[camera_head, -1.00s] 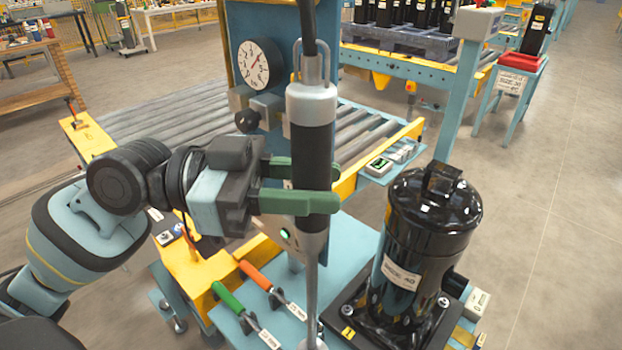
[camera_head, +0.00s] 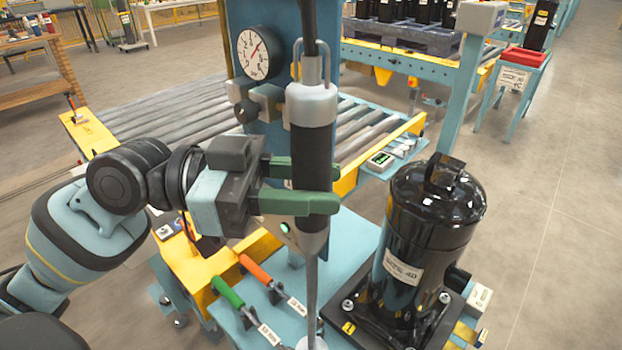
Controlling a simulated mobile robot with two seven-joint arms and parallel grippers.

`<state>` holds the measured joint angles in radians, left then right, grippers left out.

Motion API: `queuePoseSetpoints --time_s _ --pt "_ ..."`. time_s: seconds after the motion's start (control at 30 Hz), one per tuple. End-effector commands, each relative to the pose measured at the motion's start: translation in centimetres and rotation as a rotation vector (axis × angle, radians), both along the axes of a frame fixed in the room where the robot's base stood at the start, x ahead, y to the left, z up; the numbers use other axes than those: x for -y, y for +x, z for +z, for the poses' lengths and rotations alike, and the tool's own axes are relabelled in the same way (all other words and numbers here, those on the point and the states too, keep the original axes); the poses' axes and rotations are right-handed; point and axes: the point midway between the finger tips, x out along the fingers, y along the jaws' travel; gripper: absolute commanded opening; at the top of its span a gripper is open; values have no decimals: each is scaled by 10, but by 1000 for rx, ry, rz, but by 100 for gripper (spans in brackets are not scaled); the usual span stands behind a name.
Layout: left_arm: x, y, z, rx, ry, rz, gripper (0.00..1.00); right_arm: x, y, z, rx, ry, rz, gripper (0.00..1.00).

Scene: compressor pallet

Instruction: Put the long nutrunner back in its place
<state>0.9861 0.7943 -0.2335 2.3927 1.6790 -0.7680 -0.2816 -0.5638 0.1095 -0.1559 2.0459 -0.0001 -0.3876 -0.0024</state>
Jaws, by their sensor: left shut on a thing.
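The long nutrunner (camera_head: 312,152) hangs upright from a dark hose at the top of the view. It has a grey head, a black grip and a long thin shaft running down. My left gripper (camera_head: 315,200) comes in from the left, its green fingers shut on the nutrunner's black grip. The shaft's lower end reaches a pale round piece at the bottom edge of the picture, and I cannot tell whether it is seated in it. My right gripper is not in view.
A black compressor (camera_head: 428,225) stands on a dark base just right of the shaft. Green (camera_head: 228,291) and orange (camera_head: 256,270) handled tools lie on the blue table. Behind are a blue post with a gauge (camera_head: 258,54) and a roller conveyor (camera_head: 165,115).

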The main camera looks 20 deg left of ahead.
Motion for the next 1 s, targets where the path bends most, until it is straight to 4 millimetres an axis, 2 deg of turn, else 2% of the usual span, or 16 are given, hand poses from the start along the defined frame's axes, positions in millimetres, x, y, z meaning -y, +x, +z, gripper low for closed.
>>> queuePoseSetpoints --time_s 0.4,0.43,0.6,1.0 --pt "0 0 -4 6 -5 1 0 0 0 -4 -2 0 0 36" --pt "0 0 -3 6 -5 1 36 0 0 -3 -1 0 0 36" --pt "0 0 -4 4 -4 1 58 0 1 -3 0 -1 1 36" --pt "-5 -1 -8 -4 2 1 59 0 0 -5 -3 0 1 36"
